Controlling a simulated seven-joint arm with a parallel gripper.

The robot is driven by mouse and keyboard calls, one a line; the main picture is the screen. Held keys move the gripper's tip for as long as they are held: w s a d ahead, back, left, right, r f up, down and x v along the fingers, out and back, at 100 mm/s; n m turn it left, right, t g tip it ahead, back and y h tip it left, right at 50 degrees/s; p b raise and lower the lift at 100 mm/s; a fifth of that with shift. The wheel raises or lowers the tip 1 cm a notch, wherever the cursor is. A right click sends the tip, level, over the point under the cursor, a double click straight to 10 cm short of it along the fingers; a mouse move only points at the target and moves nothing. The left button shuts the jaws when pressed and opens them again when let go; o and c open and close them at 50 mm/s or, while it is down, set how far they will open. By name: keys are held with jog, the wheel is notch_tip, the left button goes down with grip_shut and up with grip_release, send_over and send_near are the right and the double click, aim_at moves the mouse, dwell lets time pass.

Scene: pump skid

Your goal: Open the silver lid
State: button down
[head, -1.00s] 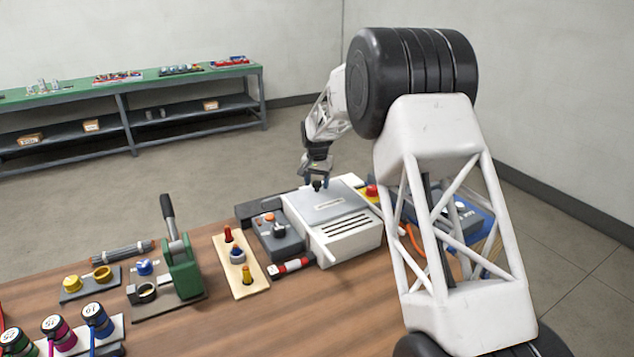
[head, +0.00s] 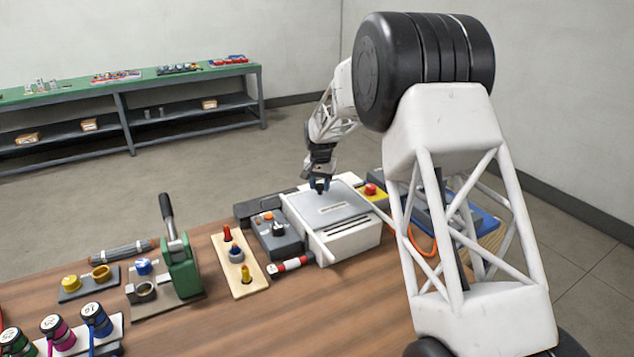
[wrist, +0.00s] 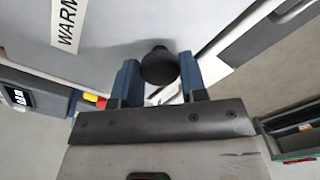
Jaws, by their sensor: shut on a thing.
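The silver lid (head: 322,206) is a flat grey plate on top of a white box (head: 350,243) in the middle of the head view. It lies flat there, with dark slots on the box top in front of it. In the wrist view the lid (wrist: 115,30) fills the upper left, with a label at its edge. A round black knob (wrist: 159,65) stands on it. My gripper (wrist: 160,78) has its blue fingers on either side of the knob and is shut on it. In the head view my gripper (head: 321,186) is at the lid's back edge.
A grey switch unit (head: 278,238) stands left of the box, with a red-and-white cylinder (head: 291,265) in front. A red button on a yellow base (head: 371,191) is close at the right. A green lever press (head: 182,265) stands further left.

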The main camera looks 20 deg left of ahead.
aim_at(340, 213)
jog(key=s+d, duration=0.9)
jog(key=shift+d, duration=0.1)
dwell(0.3)
jog(key=c, duration=0.7)
grip_release()
jog(key=shift+o, duration=0.2)
notch_tip(340, 213, up, 8)
jog(key=shift+f, duration=0.1)
